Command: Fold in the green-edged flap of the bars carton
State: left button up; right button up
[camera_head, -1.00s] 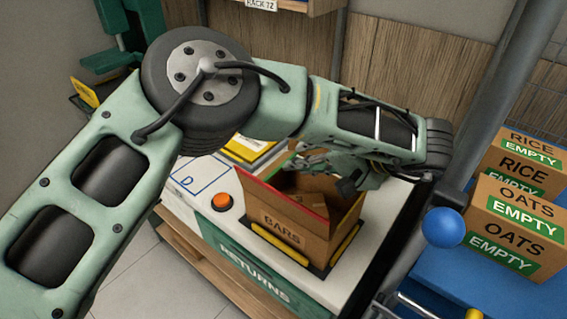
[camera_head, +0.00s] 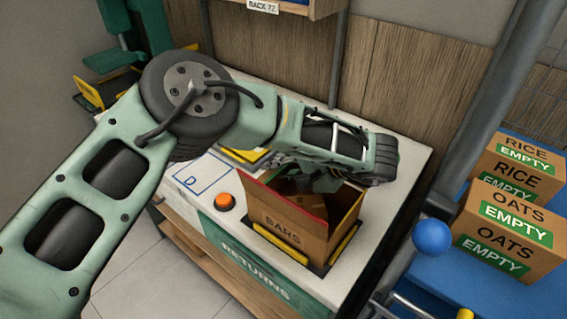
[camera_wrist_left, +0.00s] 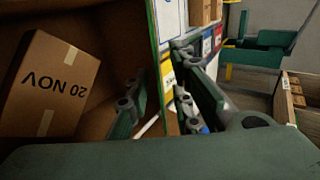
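The bars carton (camera_head: 287,234) stands open on the white counter, with a red-edged flap raised at its front left. In the left wrist view a green edge (camera_wrist_left: 153,28) runs upright along the flap or wall beside the carton's inside. A smaller box marked 20 NOV (camera_wrist_left: 48,85) lies inside. My left gripper (camera_head: 322,183) is at the far side of the carton opening, partly hidden by its own wrist. In the left wrist view my left gripper (camera_wrist_left: 166,100) is open, one finger on each side of the green-edged panel; contact cannot be told. My right gripper is not in view.
An orange button (camera_head: 224,202) sits left of the carton. Yellow-edged guides (camera_head: 346,243) border the carton's base. Rice and oats boxes (camera_head: 508,228) stand on a blue surface at right, near a blue ball (camera_head: 432,236) and a grey post.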

pick_arm(q)
jog(key=shift+c, duration=0.5)
grip_shut()
jog(key=shift+f+t+y+b, duration=0.3)
jog(key=shift+f+y+b, duration=0.15)
jog(key=shift+b, duration=0.55)
jog(key=shift+s+d+b, duration=0.1)
jog(key=shift+d+b, duration=0.05)
jog(key=shift+b, duration=0.25)
jog(key=shift+r, duration=0.15)
jog(key=shift+c, duration=1.8)
grip_release()
